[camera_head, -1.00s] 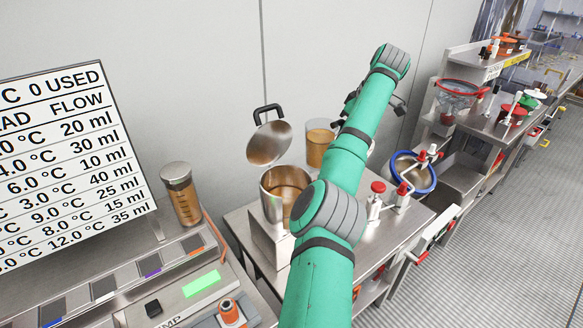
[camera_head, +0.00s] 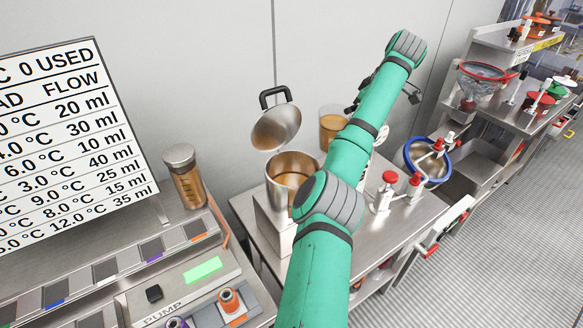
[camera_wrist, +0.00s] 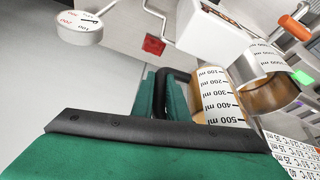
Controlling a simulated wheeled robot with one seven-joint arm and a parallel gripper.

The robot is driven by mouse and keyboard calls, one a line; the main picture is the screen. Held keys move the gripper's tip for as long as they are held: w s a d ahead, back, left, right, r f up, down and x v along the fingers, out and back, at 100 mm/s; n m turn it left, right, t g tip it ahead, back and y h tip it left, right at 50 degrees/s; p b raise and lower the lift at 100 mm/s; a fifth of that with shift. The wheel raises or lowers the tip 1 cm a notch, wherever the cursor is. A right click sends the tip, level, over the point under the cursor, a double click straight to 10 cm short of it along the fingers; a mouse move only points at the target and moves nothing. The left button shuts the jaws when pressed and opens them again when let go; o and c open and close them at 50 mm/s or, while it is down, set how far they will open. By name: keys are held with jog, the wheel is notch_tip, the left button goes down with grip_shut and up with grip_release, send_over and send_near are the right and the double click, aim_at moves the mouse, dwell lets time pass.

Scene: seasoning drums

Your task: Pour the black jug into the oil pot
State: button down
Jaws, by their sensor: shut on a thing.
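The oil pot (camera_head: 291,172) is an open steel pot on a metal box, with its round steel lid (camera_head: 275,128) raised behind it. The jug (camera_head: 333,128) is a clear vessel with brown contents, right of the pot and partly hidden by my arm. In the wrist view its white ml scale (camera_wrist: 217,97) shows, and my gripper (camera_wrist: 167,88) is shut on its black handle (camera_wrist: 172,77). The jug's tilt is hard to judge. My gripper is mostly hidden behind my arm in the head view.
A steel-capped cylinder (camera_head: 186,180) of brown liquid stands left, beside the pump panel (camera_head: 190,285). A red-knobbed valve (camera_head: 385,192) and a blue-rimmed bowl (camera_head: 428,160) stand right on the bench. A wall rises close behind; the grey floor is open at right.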

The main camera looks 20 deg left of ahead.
jog(key=shift+s+a+r+t+h, duration=0.1)
jog(key=shift+s+r+t+h, duration=0.25)
jog(key=shift+t, duration=0.25)
jog(key=r, duration=0.1)
jog(key=s+r+t+h, duration=0.1)
jog(key=a+r+t, duration=0.1)
jog(key=shift+s+n+h, duration=0.15)
jog(key=shift+n+h, duration=0.1)
jog(key=shift+n, duration=0.15)
jog(key=shift+s+r+t+p, duration=0.15)
jog(key=shift+t+p, duration=0.15)
jog(key=shift+p, duration=0.05)
jog(key=shift+s+a, duration=0.2)
jog(key=shift+a, duration=0.05)
jog(key=shift+s+a+r+t+h, duration=0.1)
jog(key=shift+a+r+t+h, duration=0.1)
jog(key=shift+r+t+h, duration=0.15)
